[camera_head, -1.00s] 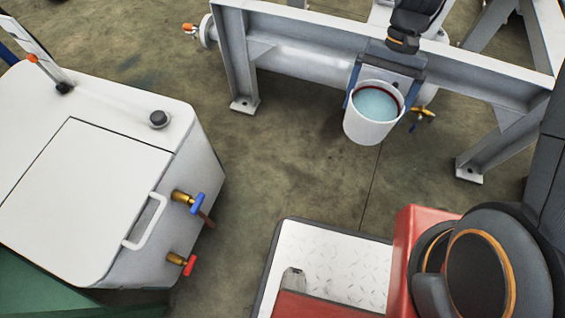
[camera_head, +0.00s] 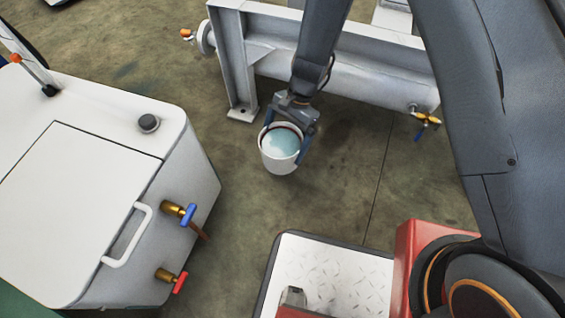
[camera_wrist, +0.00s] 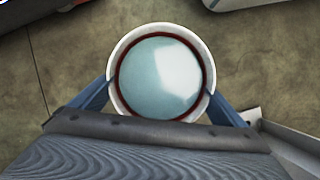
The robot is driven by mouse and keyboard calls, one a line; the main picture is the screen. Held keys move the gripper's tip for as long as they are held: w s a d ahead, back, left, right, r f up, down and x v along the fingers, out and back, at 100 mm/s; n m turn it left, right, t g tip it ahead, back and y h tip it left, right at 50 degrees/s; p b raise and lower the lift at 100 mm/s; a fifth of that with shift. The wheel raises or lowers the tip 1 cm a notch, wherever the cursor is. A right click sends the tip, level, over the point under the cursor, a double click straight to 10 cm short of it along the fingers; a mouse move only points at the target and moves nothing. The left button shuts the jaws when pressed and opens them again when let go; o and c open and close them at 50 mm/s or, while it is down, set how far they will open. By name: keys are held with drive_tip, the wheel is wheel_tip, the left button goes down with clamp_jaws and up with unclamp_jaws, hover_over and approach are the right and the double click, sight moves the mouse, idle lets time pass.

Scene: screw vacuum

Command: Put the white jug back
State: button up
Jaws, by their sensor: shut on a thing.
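The white jug (camera_head: 279,160) is upright in the head view, with pale blue liquid inside and a dark red ring below its rim. My gripper (camera_head: 283,137) is shut on it, with one blue finger on each side. The jug is held over the floor, between the white cabinet and the grey steel frame. In the wrist view the jug (camera_wrist: 161,72) shows from above, its round rim between the two fingers of my gripper (camera_wrist: 160,90). Its underside is hidden.
The white cabinet (camera_head: 80,180) with a handle, a blue-handled valve (camera_head: 180,212) and a red-handled valve (camera_head: 172,279) stands at left. The steel frame with its pipe (camera_head: 340,78) is behind. My red and white base is at the bottom. Bare floor (camera_head: 340,190) lies between.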

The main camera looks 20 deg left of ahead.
sight(285, 155)
drive_tip(key=shift+f+b, duration=2.5)
drive_tip(key=shift+f, duration=2.3)
drive_tip(key=shift+f, duration=0.1)
drive_tip(key=o, duration=1.7)
drive_tip(key=shift+o, duration=0.2)
